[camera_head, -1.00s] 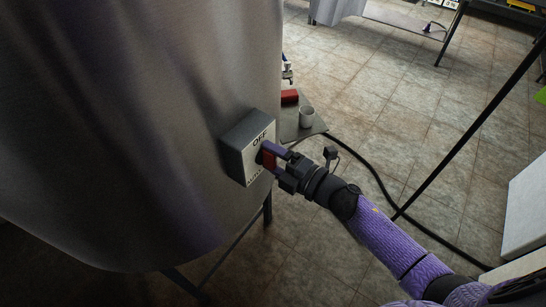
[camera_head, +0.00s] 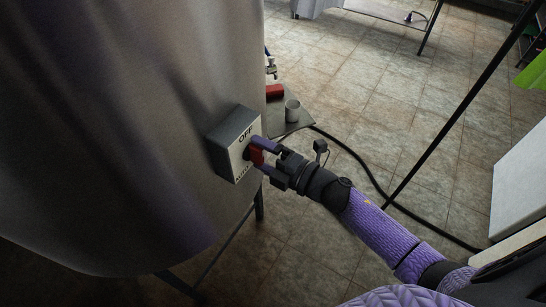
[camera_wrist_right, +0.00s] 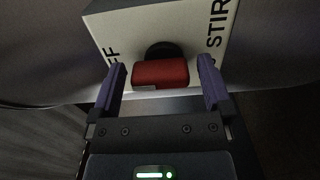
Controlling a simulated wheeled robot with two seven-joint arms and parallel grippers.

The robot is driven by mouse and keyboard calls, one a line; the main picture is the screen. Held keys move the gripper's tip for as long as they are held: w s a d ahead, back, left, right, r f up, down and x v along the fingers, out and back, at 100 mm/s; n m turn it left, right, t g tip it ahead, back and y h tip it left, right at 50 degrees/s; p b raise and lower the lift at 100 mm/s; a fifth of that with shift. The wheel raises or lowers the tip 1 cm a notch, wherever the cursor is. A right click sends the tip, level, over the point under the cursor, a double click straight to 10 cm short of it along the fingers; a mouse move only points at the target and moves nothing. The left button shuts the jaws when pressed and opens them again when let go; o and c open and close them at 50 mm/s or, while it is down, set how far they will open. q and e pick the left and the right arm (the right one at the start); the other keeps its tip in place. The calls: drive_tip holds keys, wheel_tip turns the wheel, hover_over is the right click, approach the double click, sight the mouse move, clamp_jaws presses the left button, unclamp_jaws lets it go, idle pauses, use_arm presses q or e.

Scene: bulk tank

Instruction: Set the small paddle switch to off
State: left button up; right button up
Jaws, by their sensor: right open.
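The paddle switch is a red paddle (camera_head: 257,154) on a grey box (camera_head: 230,128) fixed to the metal tank. The box's pale face reads OFF at the top; in the right wrist view STIR stands at the opposite end. My right gripper (camera_head: 256,153) is at the switch, open, with purple fingers on either side of the paddle. In the right wrist view the red paddle (camera_wrist_right: 160,74) lies between the open fingers (camera_wrist_right: 158,68), with a gap on each side. The dark pivot shows behind it. My left gripper is out of view.
The large tank (camera_head: 120,120) fills the left. A black hose (camera_head: 365,172) runs over the tiled floor. A pale block (camera_head: 515,190) stands at the right.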

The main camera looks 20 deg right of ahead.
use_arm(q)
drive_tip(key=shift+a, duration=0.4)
use_arm(e)
drive_tip(key=v, duration=0.9)
drive_tip(key=shift+s, duration=0.15)
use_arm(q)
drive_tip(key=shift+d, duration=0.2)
use_arm(e)
drive_tip(key=shift+d, duration=0.1)
